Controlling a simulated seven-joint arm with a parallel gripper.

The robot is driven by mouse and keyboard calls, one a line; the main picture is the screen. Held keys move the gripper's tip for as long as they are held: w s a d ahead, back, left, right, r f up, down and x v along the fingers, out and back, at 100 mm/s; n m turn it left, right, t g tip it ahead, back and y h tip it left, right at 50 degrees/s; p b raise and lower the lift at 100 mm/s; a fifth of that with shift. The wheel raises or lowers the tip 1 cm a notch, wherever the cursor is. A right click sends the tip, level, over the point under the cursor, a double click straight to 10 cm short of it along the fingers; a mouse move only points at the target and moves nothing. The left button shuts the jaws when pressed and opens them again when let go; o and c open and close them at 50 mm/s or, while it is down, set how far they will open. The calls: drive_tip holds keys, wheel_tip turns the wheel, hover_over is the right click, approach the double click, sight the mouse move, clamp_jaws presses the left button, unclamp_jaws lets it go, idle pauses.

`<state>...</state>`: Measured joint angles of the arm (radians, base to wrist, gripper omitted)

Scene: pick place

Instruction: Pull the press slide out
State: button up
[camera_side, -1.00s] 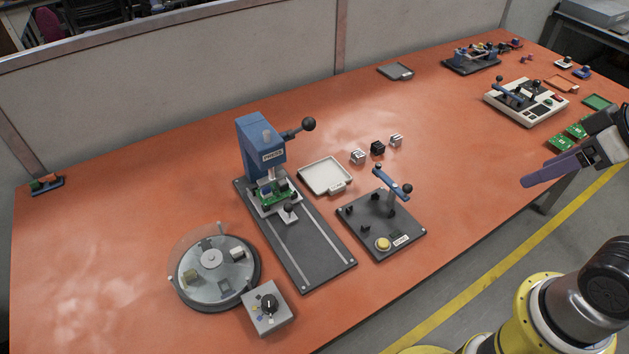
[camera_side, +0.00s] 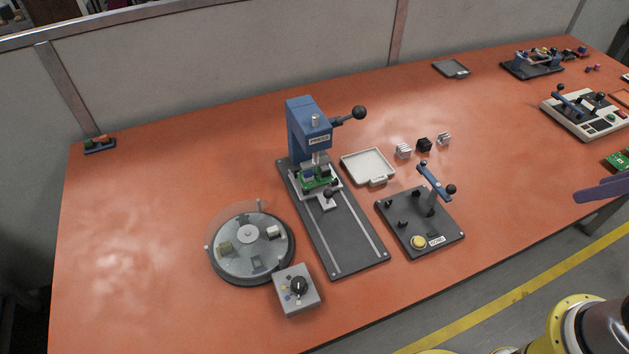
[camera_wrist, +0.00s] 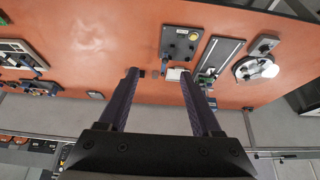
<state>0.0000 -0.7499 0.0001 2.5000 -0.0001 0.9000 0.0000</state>
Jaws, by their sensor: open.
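The blue press (camera_side: 304,128) stands on a long dark base plate with two pale rails (camera_side: 345,240). Its press slide (camera_side: 328,203), a light carriage with a black knob handle, sits at the press end of the rails, carrying a green circuit board (camera_side: 318,181) under the ram. In the wrist view the rail plate (camera_wrist: 222,52) shows right of my fingers; the slide there is too small to make out well. My gripper (camera_wrist: 159,73) is open and empty, high and well away from the slide.
A round turntable (camera_side: 250,266) and a grey dial box (camera_side: 297,290) stand left of the rails. A lever fixture (camera_side: 405,240) and a white tray (camera_side: 368,163) stand right of them. Several small cubes (camera_side: 424,145) lie behind. The front ends of the rails are clear.

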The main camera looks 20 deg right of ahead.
idle(0.3)
drive_tip(key=shift+c, duration=0.6)
drive_tip(key=w+a+r+n+g, duration=0.1)
drive_tip(key=w+a+r+n, duration=0.1)
drive_tip(key=w, duration=0.3)
drive_tip(key=w+a+r+n, duration=0.1)
drive_tip(key=w+a, duration=0.1)
drive_tip(key=w, duration=0.3)
drive_tip(key=n+g+h, duration=0.1)
drive_tip(key=n+g, duration=0.2)
drive_tip(key=n, duration=0.5)
hover_over(328, 191)
drive_tip(key=s+a, duration=0.2)
wheel_tip(328, 191, down, 16)
drive_tip(key=f, duration=0.4)
drive_tip(key=w+d+f, duration=0.1)
drive_tip(key=f, duration=0.3)
drive_tip(key=d+f, duration=0.1)
drive_tip(key=f, duration=0.3)
drive_tip(key=shift+w+f, duration=0.4)
clamp_jaws()
